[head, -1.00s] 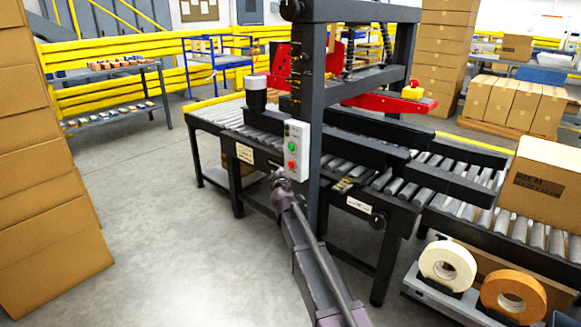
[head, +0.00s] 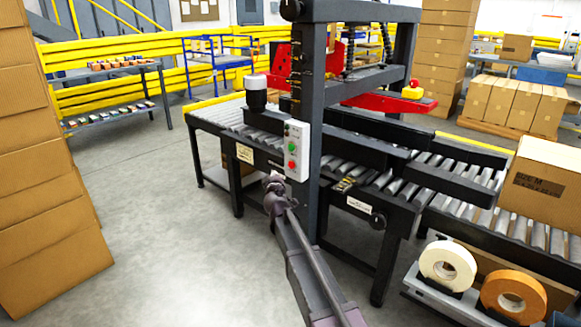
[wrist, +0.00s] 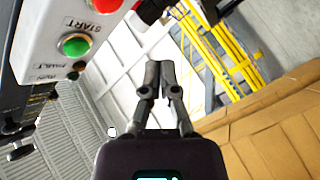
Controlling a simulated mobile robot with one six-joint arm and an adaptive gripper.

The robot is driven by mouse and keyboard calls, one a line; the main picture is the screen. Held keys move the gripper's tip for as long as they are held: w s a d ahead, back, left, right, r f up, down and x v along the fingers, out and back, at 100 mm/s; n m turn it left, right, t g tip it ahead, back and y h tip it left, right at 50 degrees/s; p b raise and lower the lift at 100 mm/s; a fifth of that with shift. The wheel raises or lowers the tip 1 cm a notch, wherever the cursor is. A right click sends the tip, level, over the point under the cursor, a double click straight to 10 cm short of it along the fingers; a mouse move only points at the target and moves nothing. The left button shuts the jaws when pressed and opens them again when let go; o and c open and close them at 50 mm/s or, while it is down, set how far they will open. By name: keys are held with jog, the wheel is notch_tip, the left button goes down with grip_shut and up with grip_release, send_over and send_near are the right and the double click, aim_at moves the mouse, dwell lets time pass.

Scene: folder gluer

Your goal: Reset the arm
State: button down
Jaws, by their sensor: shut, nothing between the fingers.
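My gripper (wrist: 158,75) is shut and empty in the wrist view, its two fingers together. In the head view my gripper (head: 272,180) is at the end of my arm, just left of and slightly below the control box; its fingertips are too small to make out there. The grey control box (head: 297,150) is on the machine's dark upright, with a green button (head: 292,147) above a red one (head: 291,164).
The roller conveyor machine (head: 245,153) stands behind my arm. A carton (head: 545,185) sits on its right end, above tape rolls (head: 448,265). Stacked cartons (head: 45,190) stand at the left. The floor (head: 150,220) between is clear.

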jog(key=s+d+f+m+g+h, duration=0.35)
jog(key=s+d+f, duration=0.2)
jog(key=d, duration=0.65)
jog(key=s+d+f+m+g+h, duration=0.4)
jog(key=s+d, duration=0.3)
jog(key=d, duration=0.4)
jog(key=s+d+f+m+g+y, duration=0.25)
jog(key=s+g, duration=0.25)
jog(key=s, duration=0.8)
jog(key=s+d+f+m+g+y, duration=0.1)
jog(key=s+d+f+g+y, duration=0.3)
jog(key=s, duration=0.9)
notch_tip(320, 180, up, 35)
jog(key=h+p, duration=0.1)
jog(key=p, duration=3.5)
jog(key=shift+a+r+p, duration=0.2)
jog(key=shift+a+p, duration=0.1)
jog(key=shift+s+g, duration=0.1)
jog(key=shift+g, duration=0.15)
